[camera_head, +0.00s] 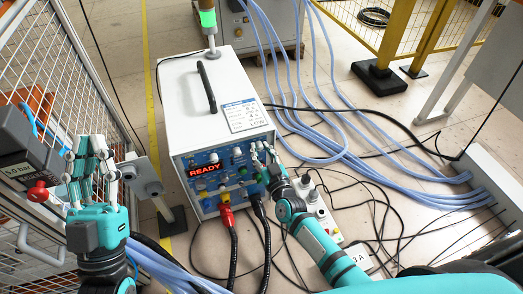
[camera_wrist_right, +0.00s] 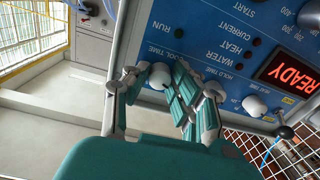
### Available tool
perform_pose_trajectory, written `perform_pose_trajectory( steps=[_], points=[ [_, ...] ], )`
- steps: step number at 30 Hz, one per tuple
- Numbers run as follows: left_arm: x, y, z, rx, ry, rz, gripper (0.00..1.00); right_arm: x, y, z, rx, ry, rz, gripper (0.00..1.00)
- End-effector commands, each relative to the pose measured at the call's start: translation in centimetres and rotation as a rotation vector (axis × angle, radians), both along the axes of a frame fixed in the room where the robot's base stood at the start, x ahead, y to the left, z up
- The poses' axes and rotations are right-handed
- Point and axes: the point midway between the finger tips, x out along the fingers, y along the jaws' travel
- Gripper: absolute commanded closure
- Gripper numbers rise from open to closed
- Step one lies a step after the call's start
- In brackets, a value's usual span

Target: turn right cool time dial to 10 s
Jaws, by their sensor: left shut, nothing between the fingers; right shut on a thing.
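The induction heater (camera_head: 185,100) is a white box with a blue front panel and a red READY display (camera_head: 209,169). In the right wrist view the panel appears upside down. The cool time dial (camera_wrist_right: 160,77) is a small white knob under a COOL TIME label. My right gripper (camera_wrist_right: 158,72) is shut on this dial, with fingers on both sides hiding part of it. Its pointer setting cannot be read. In the head view my right gripper (camera_head: 266,158) is at the right side of the panel. My left gripper (camera_head: 90,147) is shut and empty, away from the heater.
A grey box with a red valve (camera_head: 38,191) is near my left gripper. Blue hoses (camera_head: 330,130) cover the floor.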

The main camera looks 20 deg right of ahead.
Motion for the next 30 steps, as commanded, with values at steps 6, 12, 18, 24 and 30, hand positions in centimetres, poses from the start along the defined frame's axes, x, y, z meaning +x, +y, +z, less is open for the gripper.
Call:
perform_pose_trajectory(
  steps=[6, 12, 18, 24, 30],
  points=[
    [0.0, 0.0, 0.0, 0.001, 0.003, 0.0, 1.0, 0.0, 0.0, 0.0, 0.017, 0.0, 0.0, 1.0],
    [0.3, 0.0, -0.2, 0.006, 0.019, 0.001, 1.0, 0.0, 0.0, 0.0, 0.1, 0.004, 0.0, 1.0],
    [0.7, -0.1, -0.6, 0.016, 0.054, 0.003, 1.0, 0.0, 0.1, 0.0, 0.249, 0.009, 0.001, 1.0],
    [0.9, -0.1, -1.1, 0.022, 0.078, 0.004, 1.0, 0.0, 0.1, -0.1, 0.421, 0.014, 0.001, 1.0],
    [0.8, -0.1, -1.3, 0.02, 0.078, 0.005, 1.0, 0.0, 0.1, -0.1, 0.577, 0.021, 0.0, 1.0]
  ],
)
